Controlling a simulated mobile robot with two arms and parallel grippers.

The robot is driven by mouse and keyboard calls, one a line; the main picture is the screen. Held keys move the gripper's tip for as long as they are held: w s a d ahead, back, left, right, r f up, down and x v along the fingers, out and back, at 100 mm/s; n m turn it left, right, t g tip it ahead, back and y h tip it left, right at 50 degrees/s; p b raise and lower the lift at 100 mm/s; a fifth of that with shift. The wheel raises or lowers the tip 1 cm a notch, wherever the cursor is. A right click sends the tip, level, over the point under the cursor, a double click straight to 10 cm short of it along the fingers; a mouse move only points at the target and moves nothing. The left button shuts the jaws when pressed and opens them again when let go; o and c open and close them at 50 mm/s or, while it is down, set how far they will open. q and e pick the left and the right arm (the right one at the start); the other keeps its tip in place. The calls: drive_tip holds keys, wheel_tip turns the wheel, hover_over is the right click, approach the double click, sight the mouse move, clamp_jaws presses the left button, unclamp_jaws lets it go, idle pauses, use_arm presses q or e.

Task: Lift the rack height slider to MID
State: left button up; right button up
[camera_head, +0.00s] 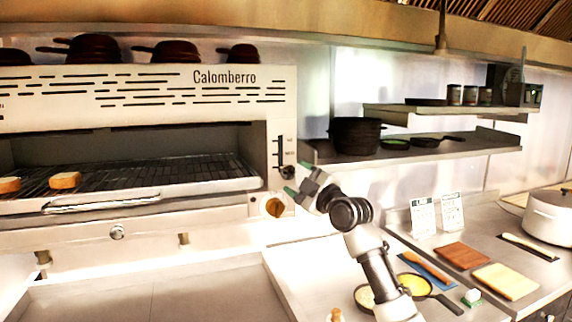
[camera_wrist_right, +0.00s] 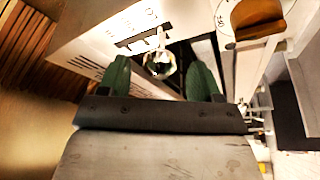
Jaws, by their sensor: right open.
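The rack height slider is on the right front panel of the Calomberro grill (camera_head: 228,92). Its round knob (camera_head: 287,172) sits at the low end of the vertical slot (camera_head: 279,150), below the two small labels that show beside it. My right gripper (camera_head: 297,178) is open, with its green fingertips close to the knob. In the right wrist view the shiny knob (camera_wrist_right: 159,64) lies between the two open fingers (camera_wrist_right: 159,70). I cannot tell whether either finger touches it. My left gripper is not in view.
An orange-backed dial (camera_head: 275,207) is just below the slider. Bread slices (camera_head: 65,180) lie on the grill rack (camera_head: 150,180). A shelf with a dark pot (camera_head: 355,135) is to the right. Pans, boards and a white pot (camera_head: 550,215) stand on the right counter.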

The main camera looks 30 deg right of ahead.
sight(285, 171)
drive_tip(key=p+x, duration=0.1)
drive_tip(key=x, duration=0.4)
drive_tip(key=shift+s+a+p, duration=0.1)
drive_tip(key=shift+p, duration=0.2)
drive_tip(key=shift+w, duration=0.3)
drive_tip(key=shift+c, duration=0.4)
clamp_jaws()
wheel_tip(285, 171, up, 4)
drive_tip(key=shift+s+f+p, duration=0.1)
drive_tip(key=shift+s+p, duration=0.05)
drive_tip(key=shift+p, duration=0.25)
drive_tip(key=shift+o, duration=0.4)
unclamp_jaws()
drive_tip(key=shift+f, duration=0.1)
